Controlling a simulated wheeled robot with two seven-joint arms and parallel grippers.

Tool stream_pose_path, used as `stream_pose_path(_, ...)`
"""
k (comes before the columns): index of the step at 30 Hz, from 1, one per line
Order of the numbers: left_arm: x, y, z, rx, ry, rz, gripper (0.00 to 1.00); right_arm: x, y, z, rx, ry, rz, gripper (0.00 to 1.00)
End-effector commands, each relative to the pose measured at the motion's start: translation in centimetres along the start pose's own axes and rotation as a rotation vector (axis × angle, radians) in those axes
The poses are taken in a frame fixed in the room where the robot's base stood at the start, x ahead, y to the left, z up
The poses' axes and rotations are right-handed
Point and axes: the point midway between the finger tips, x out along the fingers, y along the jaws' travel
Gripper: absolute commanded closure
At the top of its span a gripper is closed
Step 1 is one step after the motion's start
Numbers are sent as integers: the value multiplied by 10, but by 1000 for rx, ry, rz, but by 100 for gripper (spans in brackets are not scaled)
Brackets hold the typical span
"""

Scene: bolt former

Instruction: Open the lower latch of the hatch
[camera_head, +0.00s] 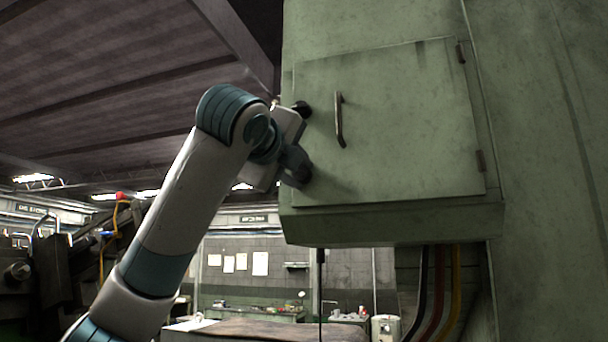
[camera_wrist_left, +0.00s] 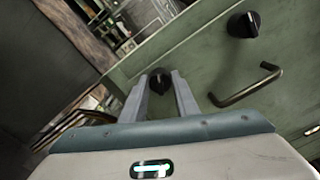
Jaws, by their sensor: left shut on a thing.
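The green hatch (camera_head: 405,130) is closed flat against the green housing, with a bar handle (camera_head: 339,120) near its left edge. The black upper latch (camera_head: 302,108) sits at the hatch's left edge. In the wrist view the upper latch (camera_wrist_left: 243,24) and the handle (camera_wrist_left: 248,88) also show. My left gripper (camera_head: 300,168) is at the hatch's lower left edge, where it hides the lower latch in the head view. In the wrist view the black knob of the lower latch (camera_wrist_left: 160,80) sits between the fingertips of my left gripper (camera_wrist_left: 161,86), which is shut on it. My right gripper is not in view.
Hinges (camera_head: 480,161) line the hatch's right side. Cables (camera_head: 438,290) hang below the housing. A dark machine (camera_head: 45,265) stands at the left, and a workbench (camera_head: 250,313) lies further back. The space in front of the hatch's right part is clear.

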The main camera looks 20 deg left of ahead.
Motion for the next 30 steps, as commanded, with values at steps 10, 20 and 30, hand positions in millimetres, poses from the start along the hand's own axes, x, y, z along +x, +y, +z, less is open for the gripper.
stream_pose_path(10,0,-2,1,130,0,2,100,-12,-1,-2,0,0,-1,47)
stream_pose_path(20,0,-2,1,401,1,2,100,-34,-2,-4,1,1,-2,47)
stream_pose_path(30,0,1,-1,481,2,2,100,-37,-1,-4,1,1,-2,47)
